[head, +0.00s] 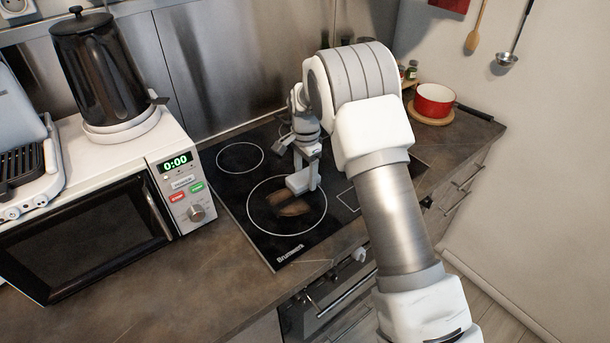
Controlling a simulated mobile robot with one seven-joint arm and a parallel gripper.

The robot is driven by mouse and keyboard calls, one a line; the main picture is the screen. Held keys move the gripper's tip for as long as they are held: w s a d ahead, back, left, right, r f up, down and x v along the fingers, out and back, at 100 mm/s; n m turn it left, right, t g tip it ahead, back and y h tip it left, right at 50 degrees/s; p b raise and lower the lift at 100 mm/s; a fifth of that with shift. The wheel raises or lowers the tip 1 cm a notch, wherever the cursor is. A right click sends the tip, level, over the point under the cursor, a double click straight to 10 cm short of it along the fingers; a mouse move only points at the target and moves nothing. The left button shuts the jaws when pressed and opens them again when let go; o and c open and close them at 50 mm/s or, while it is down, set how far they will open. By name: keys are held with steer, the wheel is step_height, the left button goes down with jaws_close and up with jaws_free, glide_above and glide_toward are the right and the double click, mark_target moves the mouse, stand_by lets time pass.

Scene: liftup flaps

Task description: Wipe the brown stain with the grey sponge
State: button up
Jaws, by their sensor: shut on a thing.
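The brown stain (292,207) is a streaky patch on the black glass cooktop (243,202), inside the front burner ring. My gripper (308,174) points down over the cooktop, just behind the stain in the picture. It is shut on the grey sponge (297,185), a small light block beside the stain's upper right edge. I cannot tell whether the sponge presses on the glass or hangs just above it. My arm covers part of the cooktop's right side.
A white microwave (90,235) stands left of the cooktop, with a dark kettle (100,75) and a grill (25,165) on top. A red pot (434,100) sits on a wooden board at the back right. The counter (190,285) in front is clear.

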steer(key=shift+r+p, duration=1.4)
steer(key=shift+r, duration=1.25)
steer(key=shift+r+p, duration=1)
steer(key=shift+r, duration=0.55)
steer(key=shift+f, duration=0.1)
